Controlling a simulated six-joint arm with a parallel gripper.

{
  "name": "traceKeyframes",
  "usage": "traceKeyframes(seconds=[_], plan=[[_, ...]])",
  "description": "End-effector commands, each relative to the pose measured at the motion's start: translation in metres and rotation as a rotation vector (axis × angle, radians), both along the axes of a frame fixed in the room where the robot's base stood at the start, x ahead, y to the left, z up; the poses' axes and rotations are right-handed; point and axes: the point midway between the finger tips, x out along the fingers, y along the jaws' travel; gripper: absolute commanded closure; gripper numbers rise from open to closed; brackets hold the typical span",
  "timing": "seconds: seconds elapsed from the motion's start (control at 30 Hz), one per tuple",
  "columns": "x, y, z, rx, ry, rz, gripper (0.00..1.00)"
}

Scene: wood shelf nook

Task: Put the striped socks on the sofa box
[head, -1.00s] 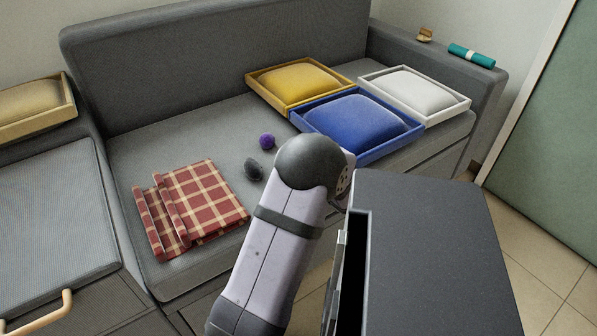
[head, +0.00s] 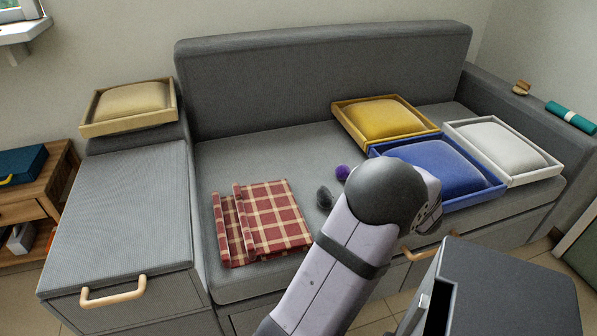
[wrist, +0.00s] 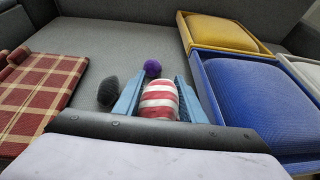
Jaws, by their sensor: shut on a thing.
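The red-and-white striped socks (wrist: 158,99) are rolled into a bundle between the two blue fingers of my gripper (wrist: 158,82) in the wrist view. My gripper is shut on them, above the sofa seat. In the head view my own arm hides both the gripper and the socks. A grey upholstered box section (head: 125,215) with a wooden handle (head: 113,292) stands at the sofa's left end. Its flat top is bare at the front. I cannot tell for sure that this is the sofa box.
Yellow (head: 385,119), blue (head: 485,187) and white (head: 505,150) cushion trays fill the right. A beige cushion tray (head: 128,107) sits behind the box top.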

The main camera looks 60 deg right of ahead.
Motion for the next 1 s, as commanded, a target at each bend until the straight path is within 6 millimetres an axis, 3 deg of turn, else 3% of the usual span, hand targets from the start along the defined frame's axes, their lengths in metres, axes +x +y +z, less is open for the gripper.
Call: traceKeyframes(seconds=[0.17,0.37,0.67,0.87,1.0], plan=[[0.014,0.001,0.003,-0.001,-0.001,0.024,0.85],[0.065,0.007,0.015,-0.002,0.000,0.114,0.85],[0.194,0.042,0.053,-0.003,-0.001,0.349,0.85],[0.278,0.088,0.078,-0.003,-0.001,0.515,0.85],[0.330,0.129,0.093,-0.001,0.000,0.630,0.85]])
